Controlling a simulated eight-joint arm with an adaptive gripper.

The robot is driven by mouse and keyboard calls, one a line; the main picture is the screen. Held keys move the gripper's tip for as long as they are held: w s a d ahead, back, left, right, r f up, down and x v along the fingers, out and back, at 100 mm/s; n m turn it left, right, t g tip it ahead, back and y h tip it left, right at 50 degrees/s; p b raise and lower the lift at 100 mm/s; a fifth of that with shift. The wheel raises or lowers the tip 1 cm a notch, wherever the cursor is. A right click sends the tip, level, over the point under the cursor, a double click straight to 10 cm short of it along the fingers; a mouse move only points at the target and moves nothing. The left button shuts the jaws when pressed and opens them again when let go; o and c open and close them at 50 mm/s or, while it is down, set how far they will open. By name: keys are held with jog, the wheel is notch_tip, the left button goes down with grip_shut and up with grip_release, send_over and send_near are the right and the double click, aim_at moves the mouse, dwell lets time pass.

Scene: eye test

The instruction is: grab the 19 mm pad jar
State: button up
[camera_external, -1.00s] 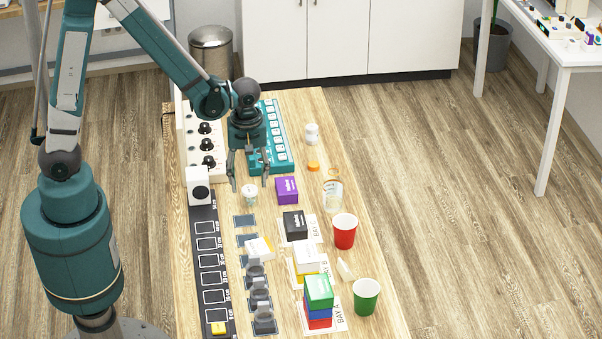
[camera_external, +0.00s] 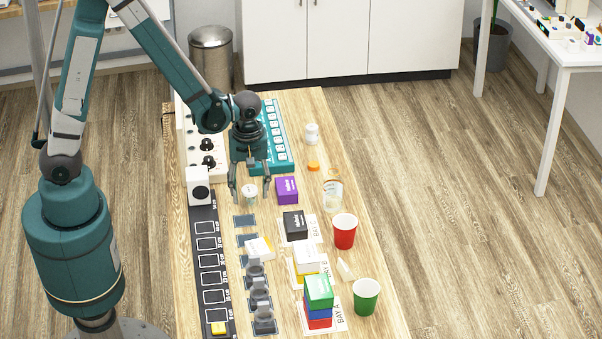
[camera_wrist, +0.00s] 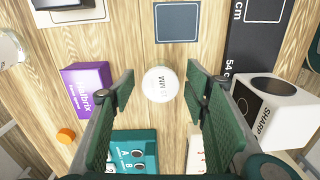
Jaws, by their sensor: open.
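A small pad jar (camera_external: 250,195) with a white round lid stands upright on the wooden table. In the wrist view its lid (camera_wrist: 160,84) shows "MM" lettering; the number before it is too small to read surely. My gripper (camera_external: 250,194) points down above the jar, open, with a fingertip on either side of it. In the wrist view the gripper (camera_wrist: 160,92) has the lid between its two pads, with a gap on each side. I cannot tell how far the fingertips reach down along the jar.
A purple box (camera_external: 287,190) stands close right of the jar. A white box with a dark round face (camera_external: 199,186) stands to its left. A teal device (camera_external: 283,150) lies behind. An orange cap (camera_external: 313,166) lies to the right.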

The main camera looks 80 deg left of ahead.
jog(key=shift+f, duration=1)
jog(key=c, duration=1)
